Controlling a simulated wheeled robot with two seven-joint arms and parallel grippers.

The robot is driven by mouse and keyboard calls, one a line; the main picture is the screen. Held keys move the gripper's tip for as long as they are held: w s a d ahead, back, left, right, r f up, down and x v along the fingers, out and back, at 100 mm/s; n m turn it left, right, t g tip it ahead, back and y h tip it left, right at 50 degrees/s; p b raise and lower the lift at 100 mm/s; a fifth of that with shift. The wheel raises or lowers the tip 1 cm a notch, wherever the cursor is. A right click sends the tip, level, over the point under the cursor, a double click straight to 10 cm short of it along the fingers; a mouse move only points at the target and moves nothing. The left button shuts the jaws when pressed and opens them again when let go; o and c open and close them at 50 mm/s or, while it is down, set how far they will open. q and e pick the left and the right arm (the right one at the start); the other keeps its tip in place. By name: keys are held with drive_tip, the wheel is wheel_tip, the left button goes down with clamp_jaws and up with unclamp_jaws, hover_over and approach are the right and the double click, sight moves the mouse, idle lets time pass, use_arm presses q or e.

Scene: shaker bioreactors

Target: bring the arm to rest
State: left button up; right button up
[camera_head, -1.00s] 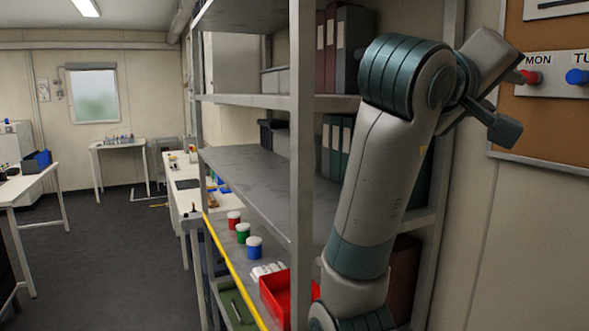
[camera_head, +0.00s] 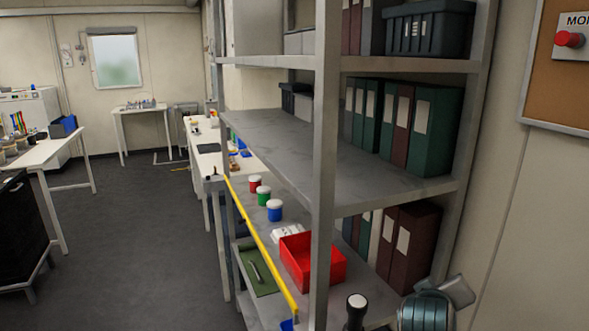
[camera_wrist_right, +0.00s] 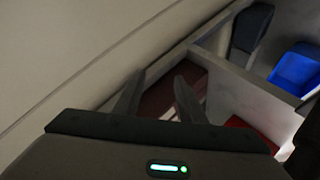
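My right arm (camera_head: 428,310) shows only as a teal and grey link at the bottom right edge of the head view, low beside the shelf. My right gripper is outside the head view. In the right wrist view my right gripper (camera_wrist_right: 157,95) has its two dark fingers apart, with nothing between them. The fingers point toward light shelf boards and a dark reddish surface behind. My left arm and left gripper are not in view.
A grey shelf rack (camera_head: 325,170) stands close in front, with binders (camera_head: 432,130), a red bin (camera_head: 312,262) and small capped jars (camera_head: 264,197). A yellow rail (camera_head: 262,245) runs along its edge. A blue bin (camera_wrist_right: 297,68) shows in the wrist view. Open floor (camera_head: 130,230) lies left.

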drive_tip(key=s+a+f+g+y, duration=0.15)
drive_tip(key=s+f, duration=0.45)
drive_tip(key=f, duration=0.6)
drive_tip(key=s+a+f+g+y, duration=0.3)
drive_tip(key=s+f, duration=0.7)
drive_tip(key=s, duration=0.5)
drive_tip(key=s+a+f+g+y, duration=0.2)
drive_tip(key=s+a+f+y, duration=0.15)
drive_tip(key=s+f, duration=0.9)
drive_tip(key=s+f+g, duration=0.1)
drive_tip(key=s+f, duration=0.1)
drive_tip(key=f, duration=1.2)
drive_tip(key=s+f+g, duration=0.1)
drive_tip(key=s+f, duration=0.2)
drive_tip(key=f, duration=1.1)
drive_tip(key=s+d+f, duration=0.2)
drive_tip(key=s+f, duration=1.3)
drive_tip(key=s, duration=0.2)
drive_tip(key=shift+d+f+g+h, duration=0.3)
drive_tip(key=shift+f+g, duration=0.1)
drive_tip(key=shift+g, duration=0.05)
